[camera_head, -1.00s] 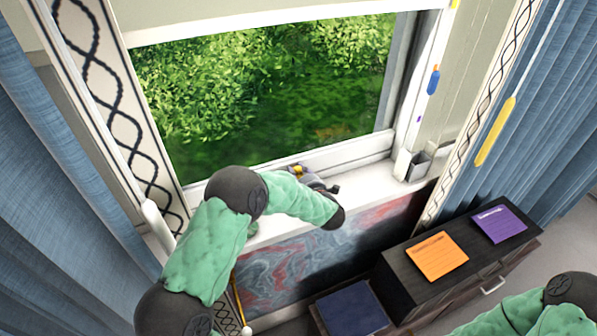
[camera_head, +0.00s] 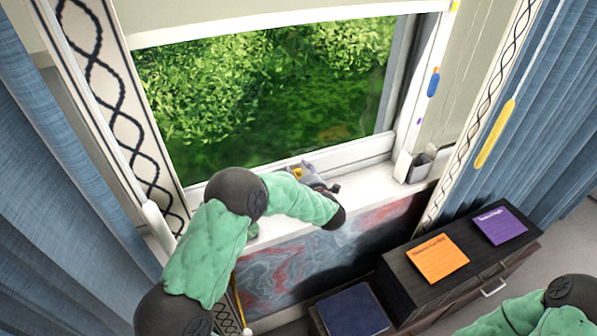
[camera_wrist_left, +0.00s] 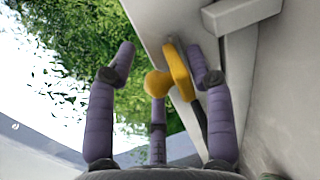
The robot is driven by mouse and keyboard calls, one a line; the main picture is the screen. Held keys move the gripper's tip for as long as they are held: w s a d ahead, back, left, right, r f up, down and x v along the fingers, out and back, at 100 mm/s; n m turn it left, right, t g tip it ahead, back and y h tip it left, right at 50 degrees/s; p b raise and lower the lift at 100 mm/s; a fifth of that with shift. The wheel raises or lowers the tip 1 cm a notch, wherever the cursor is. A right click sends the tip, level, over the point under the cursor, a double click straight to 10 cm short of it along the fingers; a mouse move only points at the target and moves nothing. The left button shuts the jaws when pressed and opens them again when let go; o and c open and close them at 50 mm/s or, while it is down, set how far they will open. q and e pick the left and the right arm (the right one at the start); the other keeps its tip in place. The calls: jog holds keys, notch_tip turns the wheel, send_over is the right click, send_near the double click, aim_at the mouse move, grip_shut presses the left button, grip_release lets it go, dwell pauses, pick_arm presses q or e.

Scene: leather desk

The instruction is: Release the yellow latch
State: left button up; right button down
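The yellow latch (camera_head: 297,173) is at the bottom rail of the window, partly hidden by my left gripper in the head view. In the left wrist view the latch (camera_wrist_left: 176,72) shows as a yellow lever with a rounded knob. My left gripper (camera_head: 306,172) is at the latch. In the left wrist view its purple fingers (camera_wrist_left: 160,75) are spread apart, with the latch between them, nearer the right finger. I see no finger clearly closed on it. My right gripper is out of view; only part of that arm shows at the lower right.
The white sill (camera_head: 370,187) runs below the window (camera_head: 265,100). Blue curtains (camera_head: 555,100) hang on both sides. A dark cabinet (camera_head: 400,265) with orange (camera_head: 438,258) and purple (camera_head: 499,226) notes stands at the lower right. A yellow-handled pull cord (camera_head: 495,133) hangs at the right.

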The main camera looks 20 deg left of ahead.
pick_arm(q)
jog(key=v, duration=1.2)
dwell(0.4)
